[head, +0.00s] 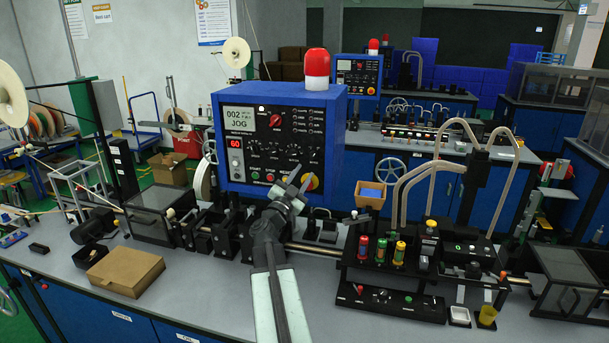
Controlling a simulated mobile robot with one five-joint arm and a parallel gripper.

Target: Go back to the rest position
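My gripper (299,180) is raised over the bench, in front of the lower right part of the blue control box (338,140). Its dark fingertips point up and right towards a yellow and red knob (312,182) on the panel. I cannot tell whether they touch it, or how far the fingers are apart. I see nothing held. My arm reaches up from the bottom middle of the view. The panel's display (241,120) reads "002" and "JOG", and a red readout (236,142) shows "60". A red lamp (317,66) stands on top of the box.
Right of my arm is a black station (390,300) with red, green and yellow-capped cylinders and curved tubes. Black machine units line the bench behind my arm. The front left-middle bench surface is clear.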

